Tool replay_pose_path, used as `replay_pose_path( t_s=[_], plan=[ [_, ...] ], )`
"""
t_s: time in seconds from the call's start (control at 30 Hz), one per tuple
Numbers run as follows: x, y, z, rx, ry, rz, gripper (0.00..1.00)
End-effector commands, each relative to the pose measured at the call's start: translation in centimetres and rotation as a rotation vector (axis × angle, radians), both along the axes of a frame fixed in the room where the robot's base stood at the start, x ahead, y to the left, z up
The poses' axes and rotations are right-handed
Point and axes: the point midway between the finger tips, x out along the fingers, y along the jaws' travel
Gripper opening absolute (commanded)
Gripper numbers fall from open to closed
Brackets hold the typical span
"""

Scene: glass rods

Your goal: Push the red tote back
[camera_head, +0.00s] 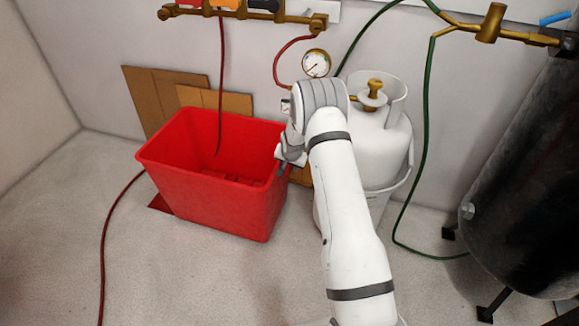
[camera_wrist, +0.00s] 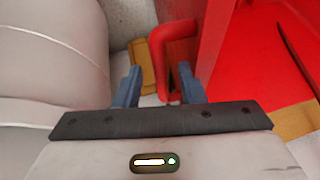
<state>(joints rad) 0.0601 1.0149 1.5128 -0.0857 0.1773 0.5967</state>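The red tote (camera_head: 225,205) stands on the floor, open at the top and turned at an angle to the wall. My gripper (camera_head: 282,169) is at its right end, by the rim. In the wrist view my gripper (camera_wrist: 157,80) has its two blue fingers apart. A red handle (camera_wrist: 157,55) on the tote's end shows between and beyond the fingertips, closer to the right finger. I cannot tell whether a finger touches it. The tote's red wall (camera_wrist: 220,50) is right of the fingers. My arm hides part of the tote's right side in the head view.
Cardboard pieces (camera_head: 160,92) lean on the wall behind the tote. A white gas cylinder (camera_head: 382,145) stands to the right, close to my arm. A red hose (camera_head: 103,240) runs along the floor at left; another hangs into the tote. A dark tank (camera_head: 525,170) is far right. Front floor is clear.

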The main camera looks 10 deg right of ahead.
Motion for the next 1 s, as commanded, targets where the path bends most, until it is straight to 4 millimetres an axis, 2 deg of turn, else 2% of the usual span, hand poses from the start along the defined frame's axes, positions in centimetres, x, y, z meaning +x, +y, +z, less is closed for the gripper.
replay_pose_path(
  t_s=[0.27, 0.7, 1.0],
  plan=[
    [0.07, -0.01, -0.11, 0.000, 0.000, 0.000, 0.36],
    [0.06, 0.01, -0.10, 0.000, 0.000, 0.001, 0.00],
    [0.05, 0.03, -0.11, 0.000, 0.001, 0.001, 0.00]
  ],
)
